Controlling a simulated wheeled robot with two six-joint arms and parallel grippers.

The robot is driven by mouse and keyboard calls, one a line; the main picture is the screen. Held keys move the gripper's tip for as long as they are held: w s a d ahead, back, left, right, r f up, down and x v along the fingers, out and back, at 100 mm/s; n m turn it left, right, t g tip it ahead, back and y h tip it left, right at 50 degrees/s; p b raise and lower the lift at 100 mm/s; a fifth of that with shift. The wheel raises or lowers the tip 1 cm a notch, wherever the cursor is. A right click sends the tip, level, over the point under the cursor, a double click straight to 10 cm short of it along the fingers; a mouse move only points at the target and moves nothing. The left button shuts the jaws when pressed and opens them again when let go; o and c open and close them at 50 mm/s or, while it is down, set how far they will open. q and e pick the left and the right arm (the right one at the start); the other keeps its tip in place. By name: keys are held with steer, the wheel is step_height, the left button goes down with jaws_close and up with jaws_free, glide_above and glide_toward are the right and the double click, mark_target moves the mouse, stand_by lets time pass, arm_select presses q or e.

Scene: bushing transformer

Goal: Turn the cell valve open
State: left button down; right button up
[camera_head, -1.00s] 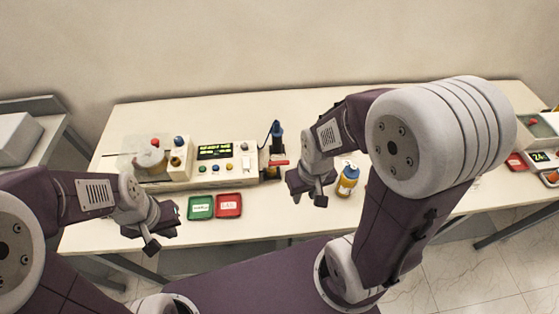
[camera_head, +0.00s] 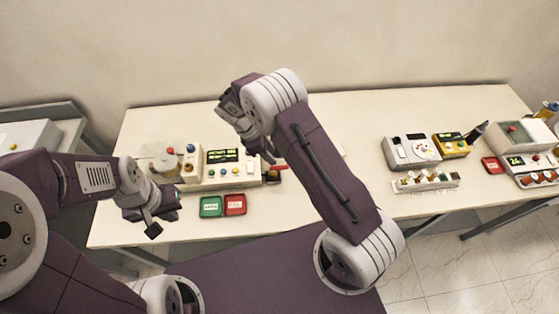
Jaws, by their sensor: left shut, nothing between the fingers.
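The test unit (camera_head: 228,172), with a lit green display, stands on the left half of the bench. A rounded vessel with a red knob (camera_head: 171,150) is at its left end. A red bar (camera_head: 277,168) shows at its right end, partly behind my right arm. I cannot tell which part is the cell valve. My left gripper (camera_head: 153,228) is shut and empty, in front of the unit's left end and apart from it.
A green tray (camera_head: 210,207) and a red tray (camera_head: 235,205) lie in front of the unit. A white meter (camera_head: 412,151), a yellow meter (camera_head: 451,145) and a rack of small parts (camera_head: 426,182) stand to the right. My right arm covers the bench's middle.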

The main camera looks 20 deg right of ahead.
mark_target(282, 167)
steer(key=p+x, duration=0.3)
steer(key=x, duration=0.4)
steer(key=shift+w+d+f, duration=0.1)
steer(key=shift+f, duration=0.2)
steer(key=shift+d+f, duration=0.15)
steer(key=shift+f, duration=0.25)
jaws_close()
